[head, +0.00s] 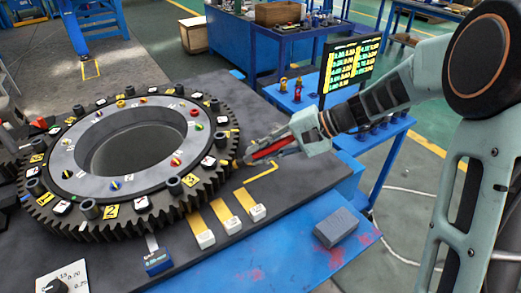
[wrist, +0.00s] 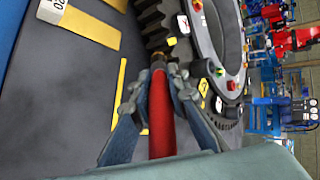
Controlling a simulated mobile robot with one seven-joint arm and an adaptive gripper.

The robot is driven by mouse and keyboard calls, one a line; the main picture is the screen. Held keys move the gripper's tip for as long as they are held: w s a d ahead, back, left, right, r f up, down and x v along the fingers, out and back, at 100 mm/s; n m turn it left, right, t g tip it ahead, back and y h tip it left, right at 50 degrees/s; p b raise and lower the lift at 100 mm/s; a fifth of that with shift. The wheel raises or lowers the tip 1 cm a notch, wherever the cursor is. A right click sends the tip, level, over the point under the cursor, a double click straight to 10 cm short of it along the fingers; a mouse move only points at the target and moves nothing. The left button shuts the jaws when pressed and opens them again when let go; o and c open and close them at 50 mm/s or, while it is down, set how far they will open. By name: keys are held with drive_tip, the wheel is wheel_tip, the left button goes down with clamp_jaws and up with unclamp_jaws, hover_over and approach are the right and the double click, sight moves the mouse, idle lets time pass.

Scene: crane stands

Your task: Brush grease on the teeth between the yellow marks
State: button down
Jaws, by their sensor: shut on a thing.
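A large dark gear ring (head: 150,212) with teeth round its outer edge lies flat on the dark bench top, at left in the head view. Its teeth also show at the top of the wrist view (wrist: 157,30). My gripper (head: 276,145) is shut on a red-handled brush (head: 268,149), to the right of the gear. In the wrist view the red handle (wrist: 161,120) lies between the fingers (wrist: 158,88). The brush's far end points at the teeth and is close to them; I cannot tell whether it touches. Yellow labels (head: 111,211) sit on the gear's upper face.
A yellow L-shaped strip (head: 263,179) and yellow strips with white blocks (head: 205,239) lie on the bench before the gear. A grey block (head: 336,227) sits on the blue front edge. A display (head: 350,64) stands behind. Upright posts (head: 174,186) rise from the gear.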

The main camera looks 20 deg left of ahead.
drive_tip(key=shift+s, duration=0.45)
drive_tip(key=shift+w+d, duration=0.15)
drive_tip(key=shift+d, duration=0.85)
drive_tip(key=shift+w+d, duration=0.2)
drive_tip(key=shift+d, duration=0.8)
drive_tip(key=shift+w+d, duration=0.15)
drive_tip(key=shift+d, duration=0.85)
drive_tip(key=shift+w+d, duration=0.15)
drive_tip(key=shift+d, duration=0.6)
drive_tip(key=shift+w+d, duration=0.1)
drive_tip(key=shift+d, duration=0.65)
drive_tip(key=shift+t, duration=0.5)
drive_tip(key=shift+s+a+f+b, duration=0.1)
drive_tip(key=shift+s+a+b, duration=0.15)
drive_tip(key=shift+a+b, duration=0.75)
drive_tip(key=shift+s+a+f+b, duration=0.1)
drive_tip(key=shift+s+a+b, duration=0.15)
drive_tip(key=shift+a, duration=1.45)
drive_tip(key=shift+a+r+b, duration=0.15)
drive_tip(key=shift+a+b, duration=0.15)
drive_tip(key=shift+a, duration=0.6)
